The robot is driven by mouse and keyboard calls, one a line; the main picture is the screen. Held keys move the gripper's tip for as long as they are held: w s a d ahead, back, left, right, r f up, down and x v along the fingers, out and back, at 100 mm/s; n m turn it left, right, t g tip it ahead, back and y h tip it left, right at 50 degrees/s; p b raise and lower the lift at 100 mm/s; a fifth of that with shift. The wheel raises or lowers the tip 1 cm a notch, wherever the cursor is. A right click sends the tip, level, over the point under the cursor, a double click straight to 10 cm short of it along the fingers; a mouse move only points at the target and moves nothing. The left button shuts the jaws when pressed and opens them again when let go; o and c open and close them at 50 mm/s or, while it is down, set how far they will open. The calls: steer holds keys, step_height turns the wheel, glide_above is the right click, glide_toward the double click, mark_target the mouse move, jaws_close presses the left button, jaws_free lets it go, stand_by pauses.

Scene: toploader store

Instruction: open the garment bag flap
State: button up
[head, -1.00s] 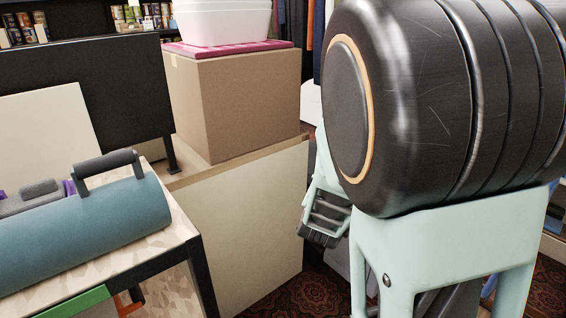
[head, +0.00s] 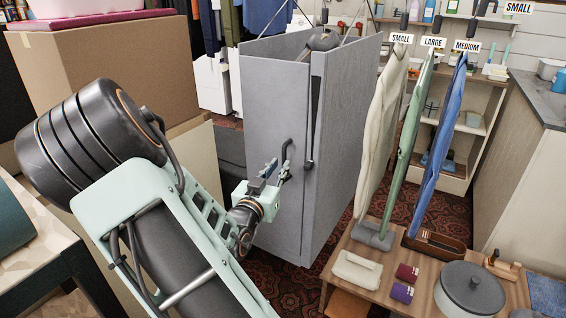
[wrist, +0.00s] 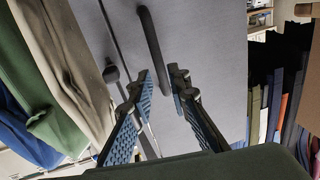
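The garment bag (head: 335,130) is a tall grey box shape hanging in the middle of the head view, with its broad front flap (head: 268,110) facing me. A dark upright handle (head: 285,152) sits on the flap near its right edge; it also shows in the wrist view (wrist: 152,40). A thin seam with a small dark knob (wrist: 111,73) runs beside it. My gripper (head: 279,172) is close in front of the flap at the handle. In the wrist view my gripper (wrist: 162,78) is open, its fingertips either side of the handle's lower end. Contact cannot be told.
Cream, green and blue garments (head: 384,125) hang right of the bag above a wooden table (head: 345,248) holding a grey pot (head: 469,290) and small boxes. A cardboard box (head: 110,60) stands on the left. Patterned carpet (head: 280,278) shows below the bag.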

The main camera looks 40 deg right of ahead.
mark_target(283, 161)
steer(key=x, duration=0.5)
steer(key=shift+b, duration=0.35)
jaws_close()
